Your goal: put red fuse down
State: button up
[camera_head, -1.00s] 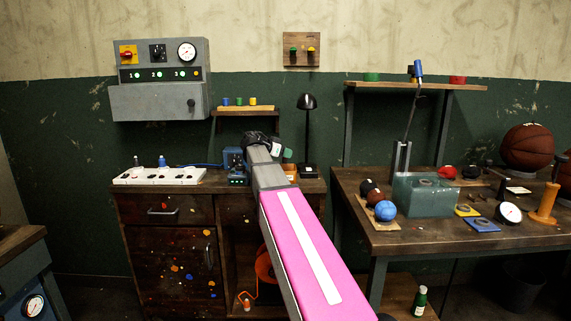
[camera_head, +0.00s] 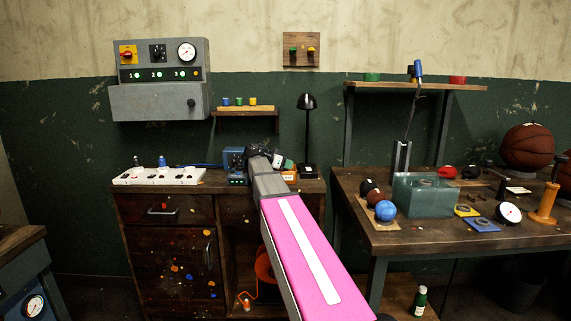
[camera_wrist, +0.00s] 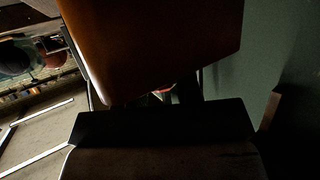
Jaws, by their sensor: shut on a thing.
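My gripper (camera_head: 258,151) is at the far end of my pink and grey arm, above the right part of the wooden cabinet and below the small wall shelf (camera_head: 231,110). Its fingers are mostly hidden behind my wrist in the head view. The wrist view is dark; a small red patch (camera_wrist: 163,90) shows in its middle, probably the red fuse between the fingers. The fuse cannot be made out in the head view. Blue (camera_head: 225,101), green (camera_head: 239,101) and yellow (camera_head: 253,101) pieces stand on the small shelf, left to right.
A black lamp (camera_head: 307,103) stands right of my gripper. A blue device (camera_head: 234,159) sits close on its left. A white socket strip (camera_head: 158,176) lies on the cabinet's left. A grey panel (camera_head: 159,100) hangs above. The workbench (camera_head: 400,236) at right is crowded.

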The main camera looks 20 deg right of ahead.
jog(key=shift+s+f, duration=0.1)
jog(key=shift+f, duration=0.2)
jog(key=o, duration=1)
jog(key=shift+f, duration=0.1)
jog(key=shift+r, duration=0.2)
jog(key=r+v, duration=0.1)
jog(key=v, duration=1.1)
jog(key=shift+a, duration=0.1)
